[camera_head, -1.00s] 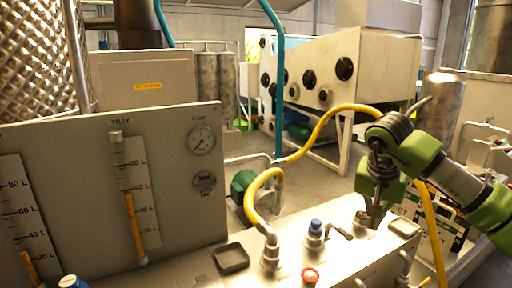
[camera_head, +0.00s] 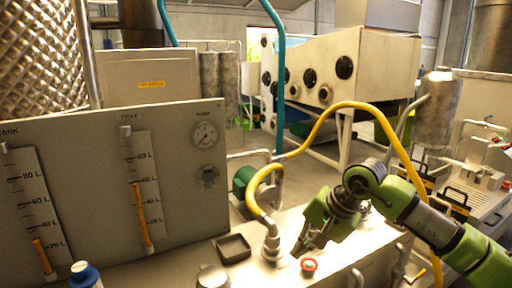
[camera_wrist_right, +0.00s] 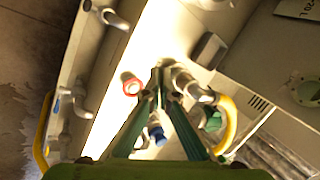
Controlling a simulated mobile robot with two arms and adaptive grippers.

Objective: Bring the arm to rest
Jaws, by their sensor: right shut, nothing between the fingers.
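My right arm is green and dark grey and comes in from the right in the head view. Its right gripper (camera_head: 300,248) points down and to the left, above the light bench top. The fingers are shut with nothing between them. In the wrist view the closed fingertips (camera_wrist_right: 160,72) meet over the bench, between the red button and a metal pipe fitting. The red button (camera_head: 309,266) shows just below the fingertips in the head view, and also in the wrist view (camera_wrist_right: 131,84). My left gripper is out of view.
A yellow hose (camera_head: 322,122) arches behind my right arm. A metal elbow fitting (camera_head: 271,240) stands left of the gripper, beside a square black tray (camera_head: 232,248). The grey gauge panel (camera_head: 100,190) stands at the left. A blue-capped fitting (camera_wrist_right: 157,132) shows between the fingers.

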